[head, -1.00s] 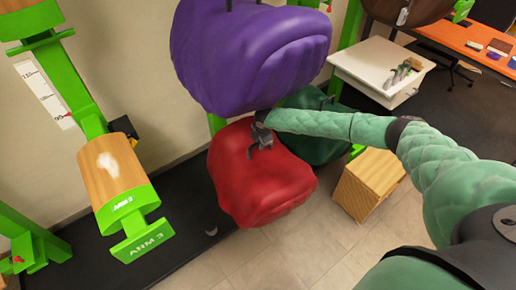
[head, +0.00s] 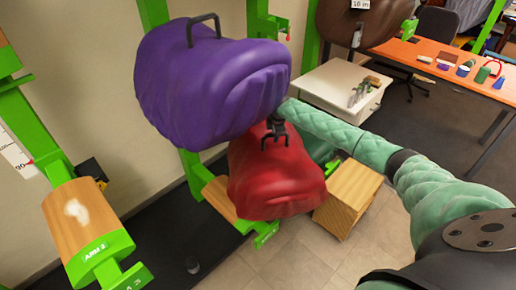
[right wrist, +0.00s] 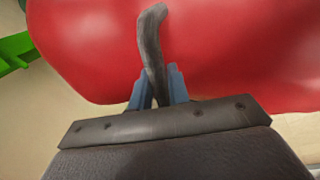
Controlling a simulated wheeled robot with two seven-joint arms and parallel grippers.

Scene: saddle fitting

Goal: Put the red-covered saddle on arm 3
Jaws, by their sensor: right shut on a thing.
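The red-covered saddle (head: 275,185) hangs from my right gripper (head: 276,128), below the purple saddle. My right gripper is shut on the dark handle on its top. In the right wrist view the gripper (right wrist: 158,92) has its blue fingers closed around the handle (right wrist: 151,40), with the red cover (right wrist: 225,50) behind. Arm 3 (head: 82,218), a wooden block with a green end and a label, is at the lower left, bare on top and well apart from the saddle. My left gripper is not in view.
A purple saddle (head: 210,85) is left of and above the red one. A wooden-and-green arm (head: 218,196) shows beside the red saddle; I cannot tell if they touch. A wooden box (head: 348,198), white cabinet (head: 325,88) and orange table (head: 405,52) stand right.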

